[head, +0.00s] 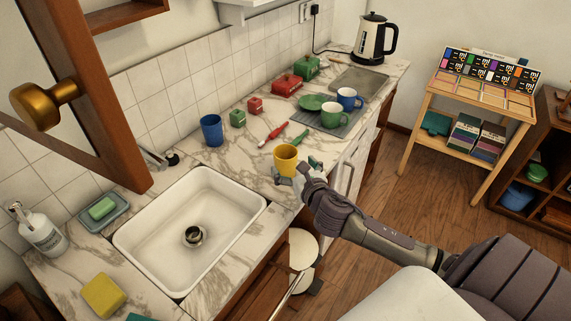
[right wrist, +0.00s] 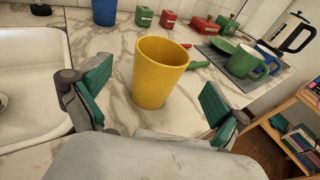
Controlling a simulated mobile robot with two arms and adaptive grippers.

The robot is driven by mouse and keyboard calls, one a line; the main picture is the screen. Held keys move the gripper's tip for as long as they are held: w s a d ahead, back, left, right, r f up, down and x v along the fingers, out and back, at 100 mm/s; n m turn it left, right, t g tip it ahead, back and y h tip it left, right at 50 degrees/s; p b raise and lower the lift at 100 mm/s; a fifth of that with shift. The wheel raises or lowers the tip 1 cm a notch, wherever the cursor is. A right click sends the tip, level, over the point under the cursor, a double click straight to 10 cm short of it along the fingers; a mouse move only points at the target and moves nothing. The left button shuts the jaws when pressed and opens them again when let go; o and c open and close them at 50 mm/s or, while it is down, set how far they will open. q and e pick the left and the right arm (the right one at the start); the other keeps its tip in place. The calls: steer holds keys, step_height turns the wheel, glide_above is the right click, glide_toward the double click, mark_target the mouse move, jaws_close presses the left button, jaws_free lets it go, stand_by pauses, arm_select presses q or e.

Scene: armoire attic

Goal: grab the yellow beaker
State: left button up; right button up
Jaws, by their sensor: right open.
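The yellow beaker (head: 286,159) stands upright on the marble counter, right of the sink near the front edge. In the right wrist view the beaker (right wrist: 160,73) stands just ahead of my right gripper (right wrist: 155,98), roughly midway between its fingers. The green-padded fingers are spread apart and neither appears to touch the beaker. In the head view my right gripper (head: 298,172) reaches in from the right, close to the beaker. My left gripper is not in view.
A white sink (head: 190,222) lies to the left. A blue cup (head: 212,130) stands behind the beaker. A red brush (head: 271,134), small canisters and mugs on a grey mat (head: 325,118) lie farther back. An open wooden door (head: 95,90) hangs at the upper left.

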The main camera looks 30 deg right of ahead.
mark_target(281, 153)
steer(key=shift+w+d+f, duration=0.1)
steer(key=shift+w, duration=0.45)
steer(key=x, duration=0.4)
steer(key=shift+w+d+f+p, duration=0.1)
steer(key=shift+w+f+p, duration=0.25)
steer(key=shift+f, duration=0.1)
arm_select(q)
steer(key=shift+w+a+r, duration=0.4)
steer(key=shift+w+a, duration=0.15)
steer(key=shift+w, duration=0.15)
arm_select(e)
steer(key=shift+s, duration=0.15)
steer(key=shift+r, duration=0.1)
steer(key=shift+c, duration=1)
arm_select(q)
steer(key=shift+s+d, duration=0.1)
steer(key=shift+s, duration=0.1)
arm_select(e)
steer(key=c, duration=1)
